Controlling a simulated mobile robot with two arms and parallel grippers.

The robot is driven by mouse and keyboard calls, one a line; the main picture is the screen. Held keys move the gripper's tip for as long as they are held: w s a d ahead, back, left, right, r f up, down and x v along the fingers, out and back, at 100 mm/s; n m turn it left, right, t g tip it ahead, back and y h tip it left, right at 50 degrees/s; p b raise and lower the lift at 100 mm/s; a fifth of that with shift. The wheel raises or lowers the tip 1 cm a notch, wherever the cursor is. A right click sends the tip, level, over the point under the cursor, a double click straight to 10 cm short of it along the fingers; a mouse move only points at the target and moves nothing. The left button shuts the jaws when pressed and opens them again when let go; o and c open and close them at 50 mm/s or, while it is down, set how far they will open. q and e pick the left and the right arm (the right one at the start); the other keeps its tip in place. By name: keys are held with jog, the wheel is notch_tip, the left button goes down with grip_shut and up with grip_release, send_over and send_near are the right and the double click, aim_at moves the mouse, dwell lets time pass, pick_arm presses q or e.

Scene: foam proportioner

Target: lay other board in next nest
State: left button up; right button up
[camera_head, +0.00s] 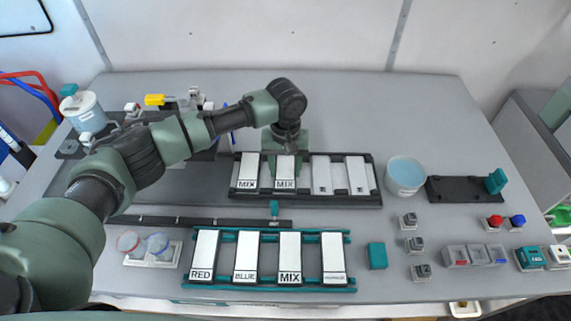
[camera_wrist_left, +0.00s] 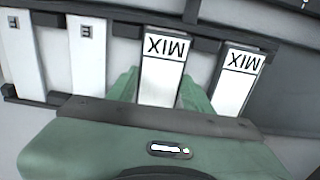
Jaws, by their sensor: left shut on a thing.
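My left gripper (camera_head: 284,155) reaches down over the dark rack (camera_head: 300,199) at the back. In the left wrist view its green fingers (camera_wrist_left: 160,90) stand on both sides of a white board marked MIX (camera_wrist_left: 164,68) and are shut on it. This held board also shows in the head view (camera_head: 285,174), in line with the second nest from the left. I cannot tell if it rests fully on the rack. Another MIX board (camera_head: 248,171) lies in the leftmost nest. Two more white boards (camera_head: 321,174) (camera_head: 357,174) lie in the right nests. My right gripper is not in view.
A teal rack (camera_head: 345,262) in front holds boards marked RED (camera_head: 204,254), BLUE (camera_head: 246,256) and MIX (camera_head: 290,257), plus a fourth (camera_head: 333,257). A tub of blue liquid (camera_head: 405,174) stands right of the dark rack. A teal block (camera_head: 377,255) sits beside the teal rack.

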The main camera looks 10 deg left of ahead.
pick_arm(q)
jog(key=o, duration=1.8)
jog(key=shift+o, duration=0.2)
notch_tip(320, 180, up, 6)
jog(key=p, duration=0.6)
jog(key=shift+p, duration=0.4)
jog(key=shift+r+p, duration=0.75)
jog(key=shift+r, duration=0.25)
jog(key=shift+f, duration=0.1)
